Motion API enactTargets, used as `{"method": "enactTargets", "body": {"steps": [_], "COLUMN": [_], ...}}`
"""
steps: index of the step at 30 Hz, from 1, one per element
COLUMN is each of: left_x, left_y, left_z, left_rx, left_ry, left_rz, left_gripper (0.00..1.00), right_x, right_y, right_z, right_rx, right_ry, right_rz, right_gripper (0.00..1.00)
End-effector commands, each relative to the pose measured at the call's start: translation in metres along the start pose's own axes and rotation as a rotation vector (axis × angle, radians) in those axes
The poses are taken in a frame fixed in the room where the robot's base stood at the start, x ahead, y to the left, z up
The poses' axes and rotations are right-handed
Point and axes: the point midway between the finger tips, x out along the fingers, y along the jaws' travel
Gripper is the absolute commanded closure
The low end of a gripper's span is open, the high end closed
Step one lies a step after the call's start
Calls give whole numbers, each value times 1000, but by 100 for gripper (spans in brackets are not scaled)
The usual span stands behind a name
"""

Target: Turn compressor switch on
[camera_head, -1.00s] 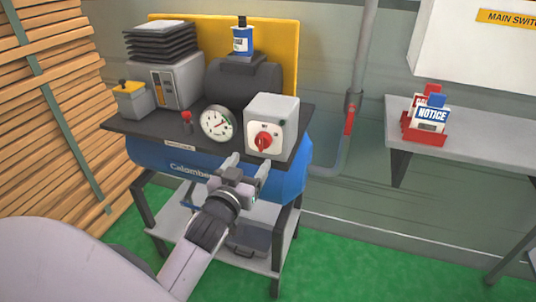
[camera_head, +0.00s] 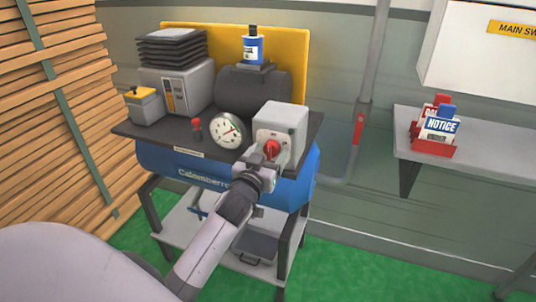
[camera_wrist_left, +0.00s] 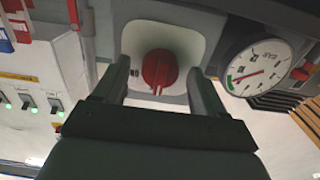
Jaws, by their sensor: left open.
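The compressor (camera_head: 150,165) is a blue tank with a dark top on a grey stand. Its switch is a red rotary knob (camera_head: 271,149) on the front of a grey box (camera_head: 282,118) at the right of the top. My left gripper (camera_head: 267,155) is open in front of the box, its fingers around the level of the knob. In the left wrist view the red knob (camera_wrist_left: 159,70) shows between and beyond the two open fingertips (camera_wrist_left: 158,75). I cannot tell whether the fingers touch it. My right gripper is not in view.
A pressure gauge (camera_head: 227,131) and a small red lever (camera_head: 196,128) stand left of the box. A grey shelf (camera_head: 490,162) with red-held notice tags (camera_head: 437,127) is at the right. Stacked wooden slats (camera_head: 50,130) rise at the left. Green floor is open on the right.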

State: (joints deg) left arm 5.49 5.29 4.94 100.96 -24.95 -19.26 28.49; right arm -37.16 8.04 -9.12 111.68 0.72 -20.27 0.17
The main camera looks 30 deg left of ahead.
Motion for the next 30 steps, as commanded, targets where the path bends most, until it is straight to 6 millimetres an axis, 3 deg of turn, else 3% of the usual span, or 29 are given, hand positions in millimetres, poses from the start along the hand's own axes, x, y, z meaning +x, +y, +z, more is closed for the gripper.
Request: {"method": "enactTargets", "body": {"steps": [3,8,20,30], "left_x": [0,0,0,0], "left_y": [0,0,0,0], "left_z": [0,0,0,-1], "left_rx": [0,0,54,299], "left_ry": [0,0,-1,-2], "left_rz": [0,0,0,0], "left_gripper": [32,84,85,85], "right_x": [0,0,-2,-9], "right_y": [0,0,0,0], "right_z": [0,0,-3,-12], "right_rx": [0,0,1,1], "right_ry": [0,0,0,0], "right_rz": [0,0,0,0], "right_gripper": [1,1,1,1]}}
